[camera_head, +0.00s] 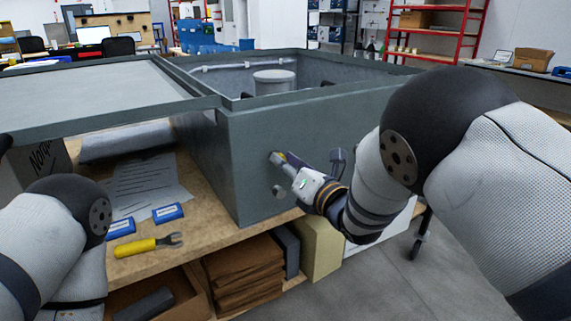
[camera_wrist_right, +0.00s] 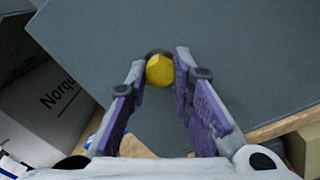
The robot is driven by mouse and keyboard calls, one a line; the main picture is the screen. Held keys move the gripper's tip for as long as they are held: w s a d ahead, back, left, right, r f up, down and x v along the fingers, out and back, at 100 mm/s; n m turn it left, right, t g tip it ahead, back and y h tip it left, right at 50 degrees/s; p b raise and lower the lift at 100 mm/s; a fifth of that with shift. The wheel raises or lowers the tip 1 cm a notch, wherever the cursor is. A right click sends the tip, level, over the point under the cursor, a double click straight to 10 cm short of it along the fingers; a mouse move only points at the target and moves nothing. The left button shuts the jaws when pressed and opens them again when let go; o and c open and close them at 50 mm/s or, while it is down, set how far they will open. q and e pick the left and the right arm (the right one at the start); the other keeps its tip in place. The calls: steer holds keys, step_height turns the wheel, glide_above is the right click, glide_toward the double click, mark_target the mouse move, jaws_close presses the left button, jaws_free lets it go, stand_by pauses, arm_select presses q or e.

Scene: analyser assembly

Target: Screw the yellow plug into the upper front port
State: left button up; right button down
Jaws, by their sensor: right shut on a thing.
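The grey analyser box (camera_head: 245,160) stands on the wooden bench with its lid open to the left. Its front wall has a round open port (camera_head: 278,191) low down. My right gripper (camera_head: 280,160) is at the front wall, just above that port. In the right wrist view the yellow plug (camera_wrist_right: 159,70) sits between the fingertips of my right gripper (camera_wrist_right: 160,78), against the grey wall with a dark ring behind it. I cannot tell how deep it sits. In the head view the plug is mostly hidden by the fingers. My left arm shows at the lower left; its gripper is out of view.
A yellow-handled wrench (camera_head: 148,245), two blue-and-white boxes (camera_head: 167,213) and a printed sheet (camera_head: 148,186) lie on the bench (camera_head: 208,240) left of the analyser. A grey cylinder (camera_head: 273,81) stands inside the analyser. Brown folders (camera_head: 243,275) are stacked on the shelf below.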

arm_select(q)
steer(key=shift+s+f, duration=0.3)
steer(key=shift+s, duration=0.05)
arm_select(e)
steer(key=m, duration=2.7)
steer(key=shift+f+m, duration=0.3)
steer(key=m+b, duration=0.1)
steer(key=m, duration=0.5)
steer(key=shift+a, duration=0.1)
steer(key=c, duration=1.3)
jaws_free()
steer(key=shift+c, duration=0.2)
arm_select(q)
steer(key=shift+s+f+g, duration=0.4)
steer(key=shift+s, duration=0.05)
arm_select(e)
steer(key=shift+r, duration=0.1)
